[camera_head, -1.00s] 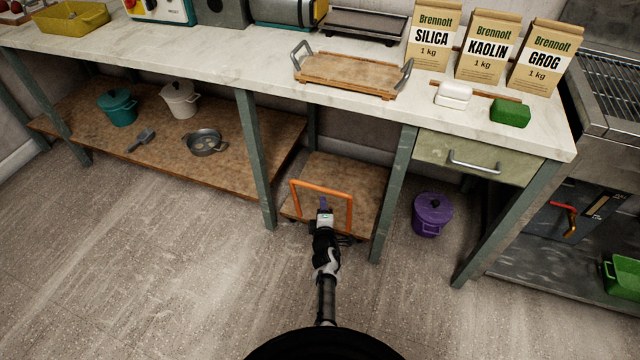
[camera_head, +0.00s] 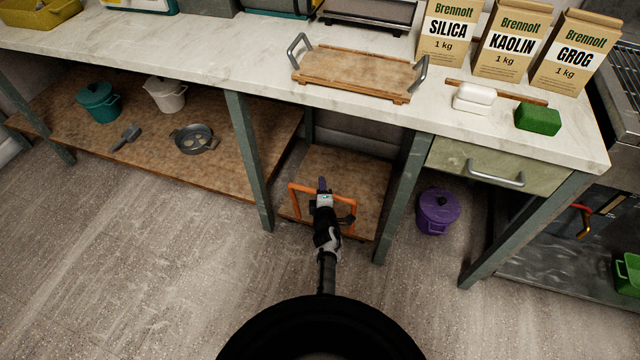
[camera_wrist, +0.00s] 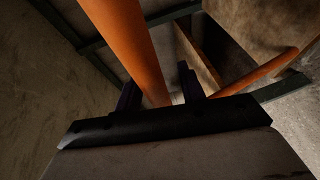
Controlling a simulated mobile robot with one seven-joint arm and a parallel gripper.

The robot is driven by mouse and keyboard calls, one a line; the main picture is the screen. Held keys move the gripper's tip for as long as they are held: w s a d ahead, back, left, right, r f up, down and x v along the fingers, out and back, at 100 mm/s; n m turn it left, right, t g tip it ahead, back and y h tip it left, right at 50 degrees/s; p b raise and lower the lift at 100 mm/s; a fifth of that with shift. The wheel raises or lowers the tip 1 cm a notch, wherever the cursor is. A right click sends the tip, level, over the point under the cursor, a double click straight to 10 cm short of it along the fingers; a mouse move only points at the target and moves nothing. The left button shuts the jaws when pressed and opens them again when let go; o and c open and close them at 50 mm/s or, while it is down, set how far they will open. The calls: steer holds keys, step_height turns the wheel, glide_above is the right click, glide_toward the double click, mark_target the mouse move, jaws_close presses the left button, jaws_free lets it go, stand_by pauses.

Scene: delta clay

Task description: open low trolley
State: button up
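The low trolley is a brown wooden platform (camera_head: 352,170) near the floor, between two table legs under the worktop. Its orange handle (camera_head: 292,203) is a raised frame at the front edge. My gripper (camera_head: 322,186) reaches over the handle's top bar from the front. In the wrist view, the two dark fingers of my gripper (camera_wrist: 159,90) stand apart, and an orange bar (camera_wrist: 130,40) runs down into the gap between them. I cannot tell whether they touch it. A second orange bar (camera_wrist: 262,73) runs off to the right.
Green table legs (camera_head: 250,160) and (camera_head: 402,195) flank the trolley. A purple pot (camera_head: 438,212) stands on the floor to the right. A lower shelf (camera_head: 220,165) with pots is on the left. The floor (camera_head: 130,270) in front is clear.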

steer(key=shift+c, duration=0.3)
jaws_close()
steer(key=shift+s, duration=0.15)
